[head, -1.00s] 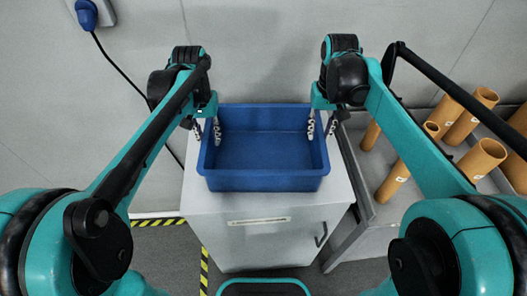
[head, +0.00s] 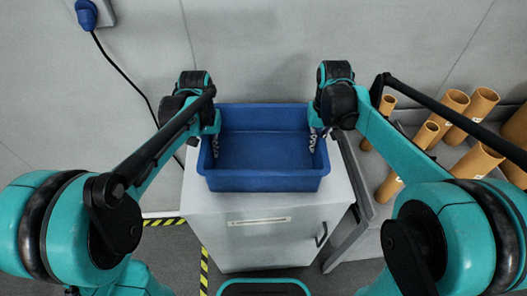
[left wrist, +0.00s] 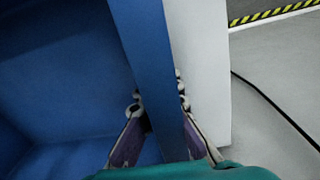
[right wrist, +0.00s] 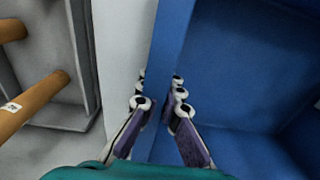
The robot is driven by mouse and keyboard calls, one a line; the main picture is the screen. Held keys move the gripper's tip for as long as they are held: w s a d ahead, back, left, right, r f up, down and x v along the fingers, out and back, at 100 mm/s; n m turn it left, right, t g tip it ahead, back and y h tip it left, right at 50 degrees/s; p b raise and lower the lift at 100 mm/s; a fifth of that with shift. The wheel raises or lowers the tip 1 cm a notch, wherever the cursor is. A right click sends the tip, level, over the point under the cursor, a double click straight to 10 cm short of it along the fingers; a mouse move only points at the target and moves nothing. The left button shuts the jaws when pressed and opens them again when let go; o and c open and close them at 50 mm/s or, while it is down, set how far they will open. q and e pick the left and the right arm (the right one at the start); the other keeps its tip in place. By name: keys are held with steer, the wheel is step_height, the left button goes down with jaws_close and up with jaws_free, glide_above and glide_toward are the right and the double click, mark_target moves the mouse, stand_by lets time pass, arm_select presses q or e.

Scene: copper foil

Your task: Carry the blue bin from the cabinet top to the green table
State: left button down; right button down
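The blue bin (head: 265,181) is an empty, open-topped rectangular box standing level on the white cabinet top (head: 195,194). My left gripper (head: 213,146) is at its left wall, with one finger inside and one outside. In the left wrist view the fingers (left wrist: 158,108) close in on both sides of the wall (left wrist: 145,60). My right gripper (head: 315,144) holds the right wall the same way. In the right wrist view its fingers (right wrist: 160,104) straddle the wall (right wrist: 172,40) closely. The outer fingers are hidden in the head view. The green table is not in view.
Several brown cardboard tubes (head: 478,160) stand in a grey rack (head: 382,208) right of the cabinet, close to my right arm. A wall is behind the cabinet. A black cable (head: 133,79) hangs from a blue plug (head: 87,14) at the left. Yellow-black tape (head: 204,268) marks the floor.

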mark_target(209, 140)
arm_select(q)
steer(key=shift+r, duration=0.15)
arm_select(e)
steer(key=shift+r, duration=0.15)
